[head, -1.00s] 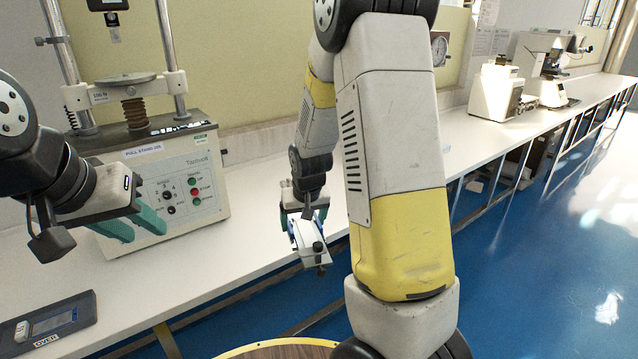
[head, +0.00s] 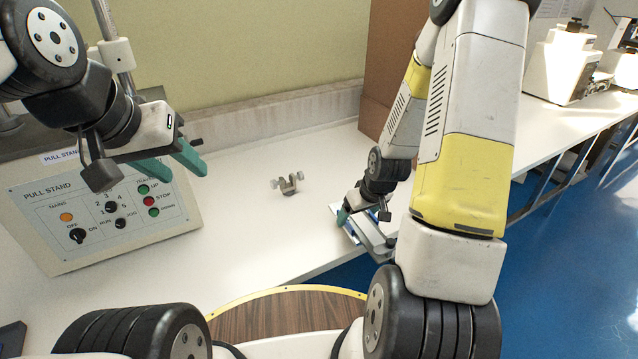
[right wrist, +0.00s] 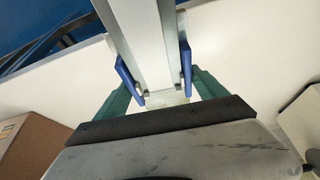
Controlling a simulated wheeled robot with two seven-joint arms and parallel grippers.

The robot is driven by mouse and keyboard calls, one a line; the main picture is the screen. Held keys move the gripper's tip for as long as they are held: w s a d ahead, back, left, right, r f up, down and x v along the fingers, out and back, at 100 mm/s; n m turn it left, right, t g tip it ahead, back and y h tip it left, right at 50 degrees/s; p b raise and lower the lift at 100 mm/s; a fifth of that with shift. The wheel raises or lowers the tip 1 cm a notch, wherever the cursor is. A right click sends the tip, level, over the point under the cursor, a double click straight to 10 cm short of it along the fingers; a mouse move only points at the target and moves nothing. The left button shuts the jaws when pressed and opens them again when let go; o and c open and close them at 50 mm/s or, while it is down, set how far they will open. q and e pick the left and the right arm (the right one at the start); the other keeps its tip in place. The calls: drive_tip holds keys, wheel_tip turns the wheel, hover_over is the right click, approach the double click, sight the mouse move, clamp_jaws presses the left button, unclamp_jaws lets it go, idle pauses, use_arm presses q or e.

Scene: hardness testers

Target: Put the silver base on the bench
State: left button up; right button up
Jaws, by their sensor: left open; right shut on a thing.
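The silver base (head: 372,238) is a long grey metal piece with blue parts, at the front edge of the bench (head: 245,225) in the head view. My right gripper (head: 347,214) is shut on it. In the right wrist view the silver base (right wrist: 148,42) runs away between the green fingers of my right gripper (right wrist: 163,90), with a blue pad on either side. I cannot tell whether its underside touches the bench. My left gripper (head: 184,172) is open and empty, in front of the pull stand's panel.
A small metal clamp (head: 288,185) with two knobs stands on the bench left of the silver base. The pull stand (head: 95,215) is at the left. A brown box (head: 380,70) stands behind my right arm. The bench around the clamp is clear.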

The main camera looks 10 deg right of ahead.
drive_tip(key=shift+s+d+f+n, duration=0.2)
drive_tip(key=shift+s+f, duration=0.25)
drive_tip(key=shift+f, duration=0.05)
drive_tip(key=shift+s+d+f+n, duration=0.2)
drive_tip(key=shift+s+f, duration=0.2)
drive_tip(key=shift+f, duration=0.2)
hover_over(326, 199)
drive_tip(key=s, duration=0.2)
drive_tip(key=shift+w+d, duration=0.15)
drive_tip(key=shift+d, duration=0.15)
drive_tip(key=shift+w+f, duration=0.15)
drive_tip(key=shift+f, duration=0.6)
drive_tip(key=o, duration=2)
drive_tip(key=shift+f, duration=0.15)
